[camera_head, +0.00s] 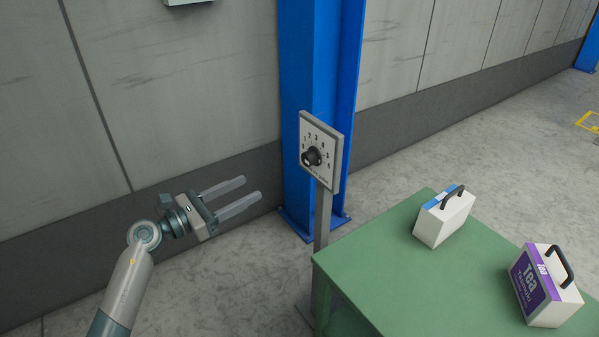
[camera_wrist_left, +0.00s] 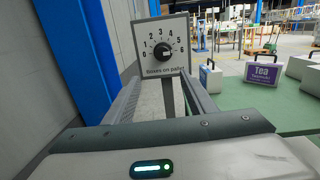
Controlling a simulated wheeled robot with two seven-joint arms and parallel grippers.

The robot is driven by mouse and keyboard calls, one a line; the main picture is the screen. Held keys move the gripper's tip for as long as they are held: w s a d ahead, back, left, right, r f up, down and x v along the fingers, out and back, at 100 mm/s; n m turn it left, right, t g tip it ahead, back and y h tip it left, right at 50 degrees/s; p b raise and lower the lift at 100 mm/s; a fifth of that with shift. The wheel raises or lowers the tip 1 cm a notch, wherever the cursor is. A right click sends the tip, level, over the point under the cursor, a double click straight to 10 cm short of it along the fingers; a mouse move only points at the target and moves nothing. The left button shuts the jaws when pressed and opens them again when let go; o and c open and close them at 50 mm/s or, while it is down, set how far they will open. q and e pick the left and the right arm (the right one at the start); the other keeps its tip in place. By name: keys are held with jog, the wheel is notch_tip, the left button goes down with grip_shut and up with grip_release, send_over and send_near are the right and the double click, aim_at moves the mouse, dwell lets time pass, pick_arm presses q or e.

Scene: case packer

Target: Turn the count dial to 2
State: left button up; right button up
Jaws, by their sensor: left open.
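The count dial is a black round knob (camera_head: 311,157) on a white panel (camera_head: 325,137) with numbers around it and lettering below. The panel stands on a grey post in front of a blue column. In the left wrist view the knob (camera_wrist_left: 163,50) faces me, with numbers from 0 to 6 in an arc and the words "Boxes on pallet" beneath. I cannot tell for certain which number it points to. My left gripper (camera_head: 252,188) is open and empty, left of and a little below the panel, apart from the knob. My right gripper is not in view.
A green table (camera_head: 400,262) stands right of the post. On it are a white and blue case (camera_head: 443,220) and a purple and white Tea case (camera_head: 537,287), both with black handles. The blue column (camera_head: 318,60) and grey wall are behind the dial.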

aim_at(305, 160)
pick_arm(q)
jog(key=shift+s+d+r+m+g, duration=0.15)
jog(key=shift+r+m+g, duration=0.25)
jog(key=shift+r+m, duration=0.65)
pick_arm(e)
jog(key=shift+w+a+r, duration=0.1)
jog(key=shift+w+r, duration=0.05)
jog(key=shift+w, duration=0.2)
pick_arm(q)
jog(key=shift+f, duration=0.2)
jog(key=p+x, duration=0.3)
jog(key=x, duration=1.3)
jog(key=shift+w+d+r, duration=0.1)
jog(key=shift+w+d, duration=0.05)
jog(key=shift+w, duration=0.05)
jog(key=shift+w+d, duration=0.3)
jog(key=shift+d, duration=0.1)
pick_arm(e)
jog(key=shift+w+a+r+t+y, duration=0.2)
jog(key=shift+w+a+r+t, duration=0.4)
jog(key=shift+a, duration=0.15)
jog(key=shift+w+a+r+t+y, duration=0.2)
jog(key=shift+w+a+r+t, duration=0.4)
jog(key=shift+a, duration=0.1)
pick_arm(q)
jog(key=shift+c, duration=0.4)
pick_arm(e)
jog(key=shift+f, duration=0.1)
pick_arm(q)
jog(key=c, duration=1)
